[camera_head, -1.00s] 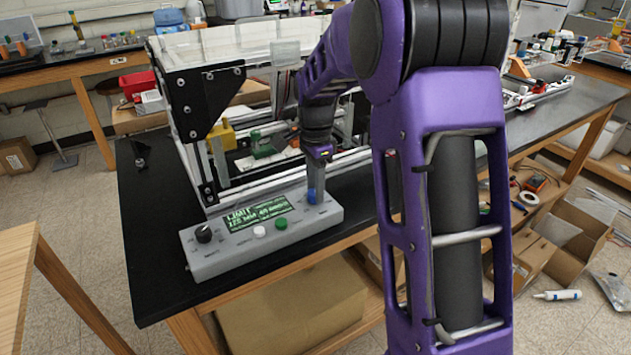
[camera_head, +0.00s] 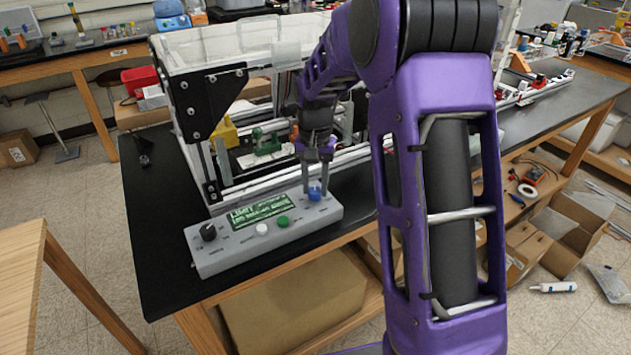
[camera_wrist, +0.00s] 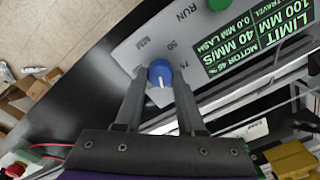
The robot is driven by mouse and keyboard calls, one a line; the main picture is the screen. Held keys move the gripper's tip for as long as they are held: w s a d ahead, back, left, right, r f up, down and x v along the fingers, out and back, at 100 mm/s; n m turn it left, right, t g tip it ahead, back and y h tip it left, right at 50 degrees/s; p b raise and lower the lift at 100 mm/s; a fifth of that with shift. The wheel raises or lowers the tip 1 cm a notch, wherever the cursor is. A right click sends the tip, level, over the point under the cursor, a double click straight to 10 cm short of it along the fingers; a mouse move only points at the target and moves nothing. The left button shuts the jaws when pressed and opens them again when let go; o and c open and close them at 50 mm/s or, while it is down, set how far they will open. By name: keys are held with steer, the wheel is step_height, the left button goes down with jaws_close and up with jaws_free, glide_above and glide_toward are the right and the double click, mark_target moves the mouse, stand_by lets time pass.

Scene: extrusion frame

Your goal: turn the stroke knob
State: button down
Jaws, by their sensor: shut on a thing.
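The blue knob (camera_head: 315,192) sits at the right end of the grey control box (camera_head: 217,262). In the wrist view the knob (camera_wrist: 160,72) has a white pointer line aimed toward the bottom of the picture, and 50, 75 and MM are printed beside it. My gripper (camera_head: 313,188) reaches down from above, shut on the blue knob with one finger on each side. The fingers also show around it in the wrist view (camera_wrist: 159,76). The green display (camera_head: 262,209) reads LIMIT, 100 MM, 40 MM/S.
A black knob (camera_head: 208,232), a white button (camera_head: 262,229) and a green button (camera_head: 283,221) are on the same box. The extrusion frame (camera_head: 285,172) stands close behind it.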

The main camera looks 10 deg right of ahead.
mark_target(315, 189)
steer(key=n+p, duration=0.1)
steer(key=n, duration=0.3)
steer(key=shift+n, duration=0.4)
stand_by(0.4)
steer(key=c, duration=0.5)
jaws_free()
steer(key=shift+r, duration=0.15)
step_height(315, 189, up, 17)
